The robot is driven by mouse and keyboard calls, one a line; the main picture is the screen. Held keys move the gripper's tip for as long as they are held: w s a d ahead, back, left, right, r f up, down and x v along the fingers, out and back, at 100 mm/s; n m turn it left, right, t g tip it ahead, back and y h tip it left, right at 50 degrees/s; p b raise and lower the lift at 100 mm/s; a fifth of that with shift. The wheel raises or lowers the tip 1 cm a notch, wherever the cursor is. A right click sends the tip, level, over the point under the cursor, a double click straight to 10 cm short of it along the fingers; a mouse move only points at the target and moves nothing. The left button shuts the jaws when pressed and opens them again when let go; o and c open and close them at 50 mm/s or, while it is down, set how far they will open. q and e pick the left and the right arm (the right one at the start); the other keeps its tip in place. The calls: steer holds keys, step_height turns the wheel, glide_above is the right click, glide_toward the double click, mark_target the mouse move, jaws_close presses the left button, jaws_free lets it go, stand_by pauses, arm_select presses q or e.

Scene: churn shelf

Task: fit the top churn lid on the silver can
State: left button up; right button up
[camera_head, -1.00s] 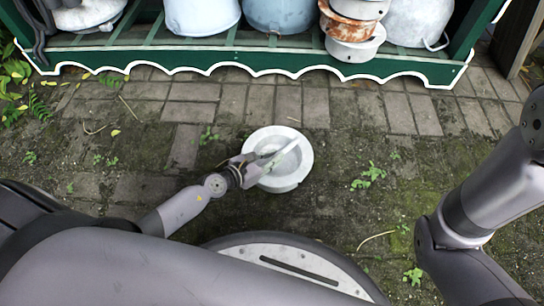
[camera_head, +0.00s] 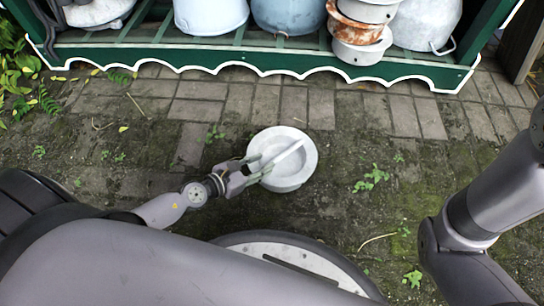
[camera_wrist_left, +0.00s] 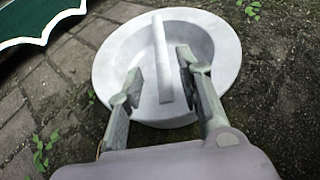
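A pale grey-white round churn lid (camera_head: 310,155) with a wide rim and a bar handle lies on the paving in front of the shelf. It fills the middle of the left wrist view (camera_wrist_left: 105,55). My left gripper (camera_head: 257,170) is over the lid's left side. In the left wrist view its fingers (camera_wrist_left: 160,75) are apart, with the bar handle (camera_wrist_left: 162,50) between them; the right finger is nearer the bar. Contact cannot be told. A silver can (camera_head: 425,22) stands on the shelf at the upper right, its top cut off by the picture. My right gripper is out of view.
The green shelf (camera_head: 260,57) with a white scalloped edge crosses the back. A stack of rusty and white vessels (camera_head: 358,32) stands left of the silver can. White (camera_head: 210,15) and blue-grey (camera_head: 287,14) containers stand further left. Paving between is clear.

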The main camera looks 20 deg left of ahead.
arm_select(q)
steer(key=v, duration=0.5)
steer(key=shift+d+b, duration=0.1)
steer(key=shift+b, duration=0.25)
